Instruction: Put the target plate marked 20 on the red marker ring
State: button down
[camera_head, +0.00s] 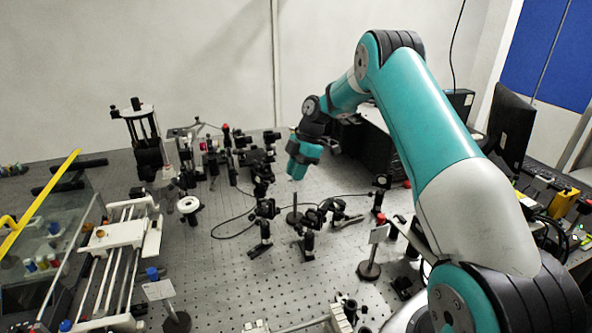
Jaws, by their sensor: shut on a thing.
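My gripper (298,166) is at the end of the teal arm, pointing down over the middle of the bench. It is shut on a stand that looks like the target plate (294,216). Only its dark post and round base show below the jaws. Its face and number are hidden, and I cannot tell whether the base touches the bench. Two other white plates on dark round bases stand at the front left (159,290) and the right (378,235), their marks too small to read. I cannot make out the red marker ring.
Black optics mounts (262,210) and a cable crowd the bench left of the stand, with more mounts (310,225) beside it. A white rail stage (120,240) and a clear panel with a yellow edge (50,210) are at left. Bare perforated bench (225,285) lies in front.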

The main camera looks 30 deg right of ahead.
jog(key=c, duration=1.1)
grip_release()
jog(key=shift+f, duration=0.1)
jog(key=shift+o, duration=0.2)
jog(key=p+v, duration=0.1)
jog(key=v, duration=1.1)
jog(key=s+a+r+m, duration=0.2)
jog(key=a+r, duration=0.2)
jog(key=a, duration=0.4)
jog(key=s+a+r+m, duration=0.15)
jog(key=a+r, duration=0.25)
jog(key=a, duration=0.4)
jog(key=s+a+r+m, duration=0.2)
jog(key=s+a+r, duration=0.1)
jog(key=s+a, duration=0.65)
jog(key=s+a+f+m, duration=0.1)
jog(key=s+a+m, duration=0.1)
jog(key=s, duration=0.9)
jog(key=s+a+f+m, duration=0.2)
jog(key=s+a+m, duration=0.1)
jog(key=s, duration=0.8)
jog(key=shift+s+a+f, duration=0.2)
jog(key=shift+s, duration=0.2)
